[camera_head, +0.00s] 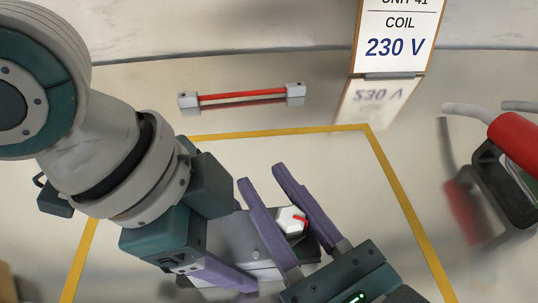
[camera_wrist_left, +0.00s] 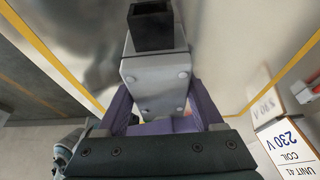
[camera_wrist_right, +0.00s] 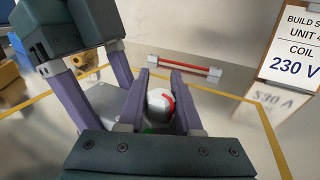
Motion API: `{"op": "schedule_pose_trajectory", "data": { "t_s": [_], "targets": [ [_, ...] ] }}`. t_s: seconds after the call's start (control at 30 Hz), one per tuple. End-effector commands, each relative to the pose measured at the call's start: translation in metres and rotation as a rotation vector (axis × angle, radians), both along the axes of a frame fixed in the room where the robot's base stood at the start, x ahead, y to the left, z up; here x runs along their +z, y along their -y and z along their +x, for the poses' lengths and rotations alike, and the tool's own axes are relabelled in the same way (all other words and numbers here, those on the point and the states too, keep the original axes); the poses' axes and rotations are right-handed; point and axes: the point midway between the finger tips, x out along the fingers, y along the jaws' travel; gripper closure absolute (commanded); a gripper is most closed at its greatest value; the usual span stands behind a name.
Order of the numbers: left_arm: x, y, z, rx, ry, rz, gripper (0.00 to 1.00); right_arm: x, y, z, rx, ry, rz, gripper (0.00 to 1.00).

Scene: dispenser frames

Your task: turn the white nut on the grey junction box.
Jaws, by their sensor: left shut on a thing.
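The grey junction box (camera_head: 232,232) stands on the pale table, partly hidden by both grippers. The white nut (camera_head: 291,220) with a red mark is on it; it also shows in the right wrist view (camera_wrist_right: 158,103). My left gripper (camera_wrist_left: 163,104) is shut on the junction box, one purple finger on each side. In the head view only part of it shows, left of the box. My right gripper (camera_wrist_right: 160,78) is open, its purple fingers on either side of the nut with gaps visible. I cannot tell how far above the nut the fingertips are.
A red bar (camera_head: 240,95) between two grey blocks lies behind. A sign reading COIL 230 V (camera_head: 393,40) stands at the back. A red-and-black tool (camera_head: 515,145) is at the right. Yellow tape (camera_head: 405,205) outlines the work area, with clear surface behind the box.

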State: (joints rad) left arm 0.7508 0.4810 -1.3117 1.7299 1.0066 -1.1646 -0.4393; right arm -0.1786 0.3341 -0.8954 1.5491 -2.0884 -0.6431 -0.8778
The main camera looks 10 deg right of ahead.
Motion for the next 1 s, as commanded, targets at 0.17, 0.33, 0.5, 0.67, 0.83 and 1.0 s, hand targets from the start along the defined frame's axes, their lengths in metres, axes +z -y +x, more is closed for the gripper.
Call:
{"op": "schedule_pose_trajectory", "data": {
  "t_s": [0.17, 0.33, 0.5, 0.67, 0.83, 1.0],
  "targets": [
    [0.0, 0.0, 0.0, 0.0, 0.001, -0.001, 1.0, 0.0, 0.0, 0.0, 0.0, 0.0, 0.0, 0.9],
    [0.0, 0.0, 0.0, 0.0, 0.001, -0.001, 1.0, 0.0, 0.0, 0.0, 0.001, 0.0, 0.0, 1.0],
    [0.0, 0.0, 0.0, 0.0, 0.001, -0.001, 1.0, 0.0, 0.0, 0.0, 0.0, 0.0, 0.0, 1.0],
    [0.0, 0.0, 0.0, 0.001, 0.001, -0.001, 1.0, 0.0, 0.001, 0.0, -0.082, -0.001, 0.007, 1.0],
    [0.0, 0.0, 0.0, 0.001, 0.001, -0.001, 1.0, 0.0, 0.006, 0.002, -0.265, -0.002, 0.005, 1.0],
    [0.0, 0.0, 0.0, 0.001, 0.001, -0.001, 1.0, 0.0, 0.01, 0.002, -0.377, 0.0, 0.001, 1.0]
  ]
}}
